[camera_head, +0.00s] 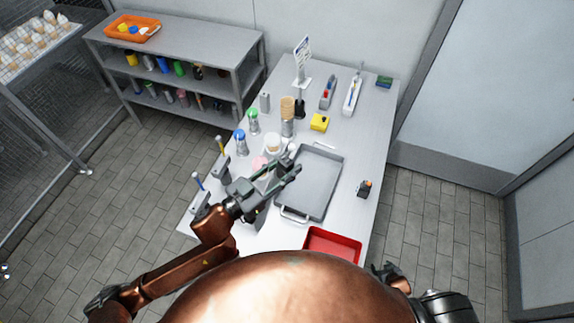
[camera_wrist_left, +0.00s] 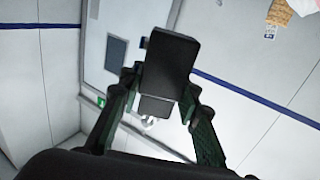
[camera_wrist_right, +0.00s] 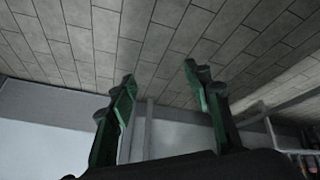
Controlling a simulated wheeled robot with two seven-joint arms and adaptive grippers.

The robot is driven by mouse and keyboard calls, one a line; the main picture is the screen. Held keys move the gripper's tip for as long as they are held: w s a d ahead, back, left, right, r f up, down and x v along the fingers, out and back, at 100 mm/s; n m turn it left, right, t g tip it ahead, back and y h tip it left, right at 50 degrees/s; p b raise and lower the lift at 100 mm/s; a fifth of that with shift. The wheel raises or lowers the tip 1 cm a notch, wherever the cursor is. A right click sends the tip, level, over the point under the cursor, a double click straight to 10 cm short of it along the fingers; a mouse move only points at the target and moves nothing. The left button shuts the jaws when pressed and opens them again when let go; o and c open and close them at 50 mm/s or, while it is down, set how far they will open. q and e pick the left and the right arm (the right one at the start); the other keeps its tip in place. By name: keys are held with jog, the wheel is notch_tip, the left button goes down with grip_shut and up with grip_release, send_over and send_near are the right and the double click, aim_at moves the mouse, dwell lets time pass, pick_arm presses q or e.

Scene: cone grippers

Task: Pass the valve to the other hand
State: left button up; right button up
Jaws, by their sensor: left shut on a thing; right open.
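My left gripper (camera_head: 285,169) is over the table beside the grey tray, its fingers pointing up and to the right in the head view. In the left wrist view it is shut on a dark, box-shaped thing, which I take to be the valve (camera_wrist_left: 172,62). A smaller dark block and a pale fitting show below its main body. In the head view the held thing is hard to tell from the dark fingers. My right gripper (camera_wrist_right: 160,88) is open and empty in the right wrist view, with floor and wall beyond it.
A grey tray (camera_head: 324,166) lies on the white table, with a red tray (camera_head: 332,245) at the front edge. Bottles and cups crowd the left side. A grey shelf (camera_head: 190,50) stands behind left.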

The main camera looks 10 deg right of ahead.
jog(key=s+a+f+g, duration=0.2)
jog(key=s+a+f, duration=0.2)
jog(key=s+a, duration=0.4)
jog(key=s+a+f+g+y, duration=0.1)
jog(key=s+a+f+g, duration=0.2)
jog(key=s+a, duration=0.5)
jog(key=s+f, duration=0.1)
jog(key=s, duration=0.7)
jog(key=shift+s+a, duration=0.15)
jog(key=shift+s, duration=0.15)
jog(key=shift+f, duration=0.1)
